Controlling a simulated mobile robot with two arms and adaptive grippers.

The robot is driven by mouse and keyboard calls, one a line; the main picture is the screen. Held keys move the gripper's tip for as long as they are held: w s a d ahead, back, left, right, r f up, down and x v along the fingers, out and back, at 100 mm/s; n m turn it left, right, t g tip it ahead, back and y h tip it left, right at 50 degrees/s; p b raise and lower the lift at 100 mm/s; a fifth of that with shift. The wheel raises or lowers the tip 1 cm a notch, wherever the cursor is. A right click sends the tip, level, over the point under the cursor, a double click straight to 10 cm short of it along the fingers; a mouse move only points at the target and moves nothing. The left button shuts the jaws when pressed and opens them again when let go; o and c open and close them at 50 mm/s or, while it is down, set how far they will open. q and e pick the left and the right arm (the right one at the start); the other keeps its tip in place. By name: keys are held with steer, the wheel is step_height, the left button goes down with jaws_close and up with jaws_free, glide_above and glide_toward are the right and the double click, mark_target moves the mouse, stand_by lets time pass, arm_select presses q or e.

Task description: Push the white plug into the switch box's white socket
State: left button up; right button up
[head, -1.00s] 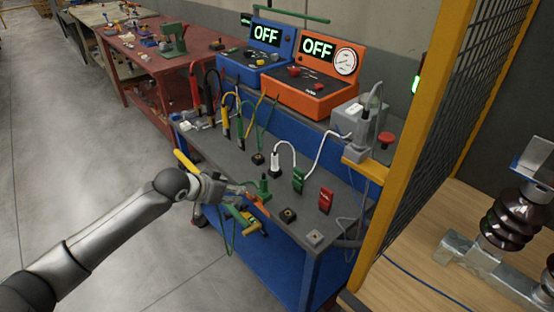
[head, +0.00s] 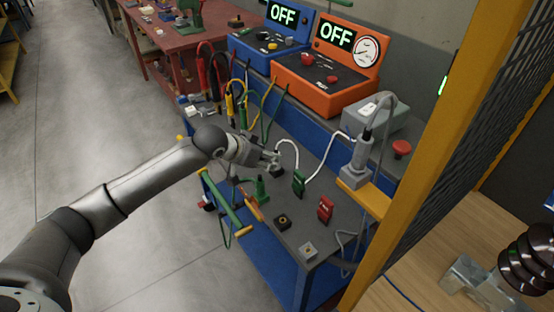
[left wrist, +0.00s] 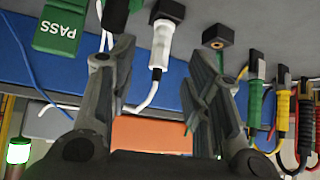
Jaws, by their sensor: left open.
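The white plug (left wrist: 161,45) stands in a black holder (left wrist: 168,10) on the dark bench top, with a white cable leaving it. In the head view it is mostly hidden by my left gripper (head: 271,158). In the left wrist view the plug lies between my two spread fingers, with space on both sides; I cannot tell how deep it sits between them. A grey box (head: 350,118) stands at the back right of the bench and may be the switch box. I cannot make out a white socket on it. My right gripper is not in view.
A green tag (head: 298,182) and a red tag (head: 325,208) stand right of the plug. A green plug (head: 260,190) is near the front edge. Coloured cables (head: 230,95) stand behind left. A yellow post (head: 410,150) bounds the right.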

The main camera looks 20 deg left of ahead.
mark_target(276, 163)
arm_select(q)
steer(key=x, duration=0.3)
steer(key=shift+w+d+r, duration=0.15)
steer(key=shift+w, duration=0.2)
steer(key=x, duration=0.2)
steer(key=shift+w+f+p, duration=0.25)
steer(key=shift+w+p, duration=0.15)
steer(key=shift+w+d+f, duration=0.2)
steer(key=shift+f, duration=0.05)
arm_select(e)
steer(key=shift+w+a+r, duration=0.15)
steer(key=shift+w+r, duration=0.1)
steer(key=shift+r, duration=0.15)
arm_select(q)
steer(key=shift+c, duration=0.4)
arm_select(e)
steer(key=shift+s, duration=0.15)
arm_select(q)
jaws_close()
